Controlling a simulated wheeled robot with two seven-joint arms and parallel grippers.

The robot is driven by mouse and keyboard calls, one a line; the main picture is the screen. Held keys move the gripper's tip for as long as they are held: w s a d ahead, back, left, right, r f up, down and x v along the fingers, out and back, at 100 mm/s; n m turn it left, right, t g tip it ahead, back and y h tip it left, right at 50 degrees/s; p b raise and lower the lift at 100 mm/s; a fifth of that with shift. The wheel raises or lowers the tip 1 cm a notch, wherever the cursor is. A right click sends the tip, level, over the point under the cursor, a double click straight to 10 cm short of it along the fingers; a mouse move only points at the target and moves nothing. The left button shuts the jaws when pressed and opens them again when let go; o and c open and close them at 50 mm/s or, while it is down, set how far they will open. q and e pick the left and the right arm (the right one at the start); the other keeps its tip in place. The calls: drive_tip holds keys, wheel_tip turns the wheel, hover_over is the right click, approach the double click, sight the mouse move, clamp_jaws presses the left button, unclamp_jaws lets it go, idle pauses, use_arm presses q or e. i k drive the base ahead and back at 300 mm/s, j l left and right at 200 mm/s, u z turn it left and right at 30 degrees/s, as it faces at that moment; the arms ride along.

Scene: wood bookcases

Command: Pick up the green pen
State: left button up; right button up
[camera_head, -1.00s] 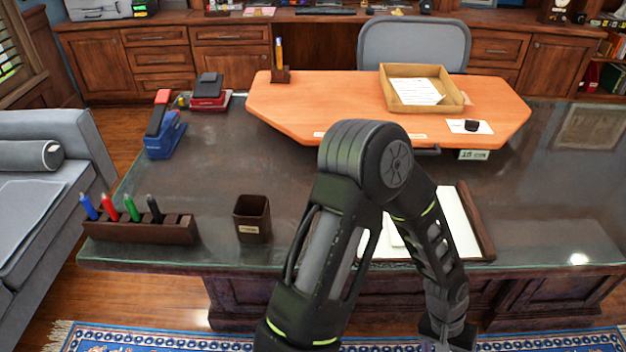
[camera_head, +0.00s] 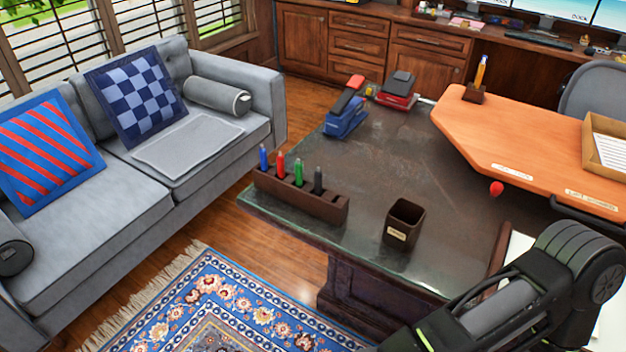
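The green pen (camera_head: 298,172) stands upright in a dark wooden pen rack (camera_head: 325,207) near the front left corner of the glass-topped desk. It is between a red pen (camera_head: 280,165) on its left and a black pen (camera_head: 318,181) on its right. A blue pen (camera_head: 263,157) stands at the rack's left end. The lower parts of the pens are hidden in the rack. One of my arms shows at the bottom right, over the desk's front, well away from the pens. Neither gripper shows in the head view.
A dark pen cup (camera_head: 404,222) stands right of the rack. A blue stapler (camera_head: 346,112) and a red-and-black device (camera_head: 399,92) sit behind. An orange raised board (camera_head: 530,150) covers the right. A grey sofa (camera_head: 90,225) is left; a blue rug (camera_head: 235,305) lies in front.

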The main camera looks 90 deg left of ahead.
sight(299, 166)
drive_tip(key=u, duration=3.4)
drive_tip(key=i+l, duration=0.1)
drive_tip(key=l, duration=0.25)
drive_tip(key=i+l, duration=0.1)
drive_tip(key=l, duration=0.25)
